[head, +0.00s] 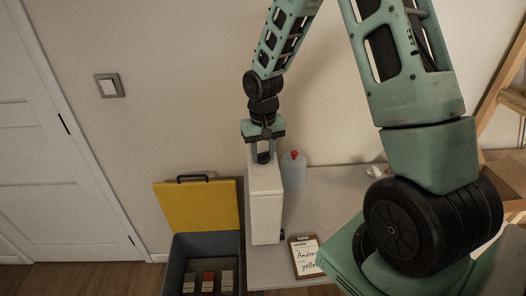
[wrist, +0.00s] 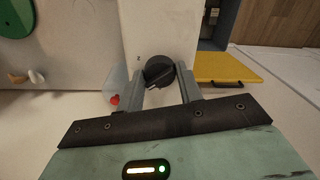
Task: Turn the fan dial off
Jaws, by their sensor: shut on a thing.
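The black fan dial (wrist: 159,71) sits on the face of a tall white box (wrist: 158,30), with a pointer ridge across its front. The white box (head: 265,205) stands upright at the table's left edge in the head view. My gripper (wrist: 164,78) has its two grey fingers either side of the dial and is shut on it. In the head view my gripper (head: 264,153) points down at the top of the box. The dial is mostly hidden there by the fingers.
A clear bottle with a red cap (head: 293,172) stands close right of the box. A clipboard with a handwritten note (head: 306,256) lies on the table (head: 335,205). A grey bin (head: 182,250) with a raised yellow lid (head: 197,208) is at left.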

